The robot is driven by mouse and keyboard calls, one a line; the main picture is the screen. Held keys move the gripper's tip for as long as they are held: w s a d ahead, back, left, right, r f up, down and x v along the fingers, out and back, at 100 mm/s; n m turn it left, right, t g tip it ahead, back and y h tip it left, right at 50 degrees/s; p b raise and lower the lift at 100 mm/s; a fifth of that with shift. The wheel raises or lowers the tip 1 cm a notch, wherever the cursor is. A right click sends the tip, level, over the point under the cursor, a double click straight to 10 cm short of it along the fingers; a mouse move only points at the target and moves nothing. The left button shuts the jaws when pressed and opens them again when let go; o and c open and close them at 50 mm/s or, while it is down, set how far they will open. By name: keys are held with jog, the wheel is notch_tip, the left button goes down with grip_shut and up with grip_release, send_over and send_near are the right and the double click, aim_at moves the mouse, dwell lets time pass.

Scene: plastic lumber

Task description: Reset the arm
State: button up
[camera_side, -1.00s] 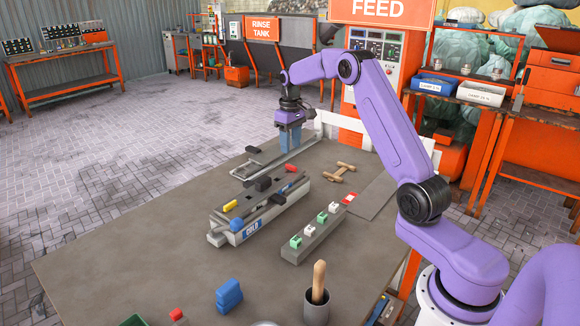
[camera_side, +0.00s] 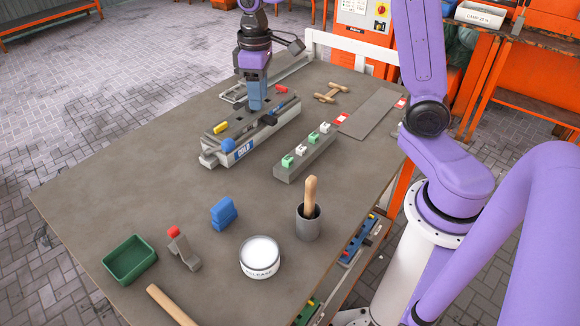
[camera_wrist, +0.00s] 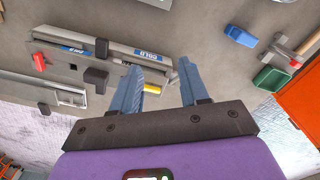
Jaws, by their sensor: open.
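My gripper (camera_side: 257,96) points down over the grey mould block (camera_side: 250,134) on the table in the side view. The mould (camera_wrist: 120,52), marked "COLD", lies to the left of the fingers there. A yellow piece (camera_wrist: 152,86) shows by the left finger, and a red piece (camera_wrist: 39,62) lies farther left. From the side, the gripper overlaps the mould, so its exact height above it is hard to tell.
A rail with green and white blocks (camera_side: 305,157) stands right of the mould. Nearer are a blue block (camera_side: 224,213), a green tray (camera_side: 130,259), a red-tipped grey tool (camera_side: 183,248), a white round tub (camera_side: 260,257) and a cup with a wooden handle (camera_side: 308,221). The left of the table is clear.

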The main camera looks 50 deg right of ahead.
jog(key=s+a+f+n, duration=0.2)
jog(key=s+n, duration=0.5)
jog(key=s, duration=2.1)
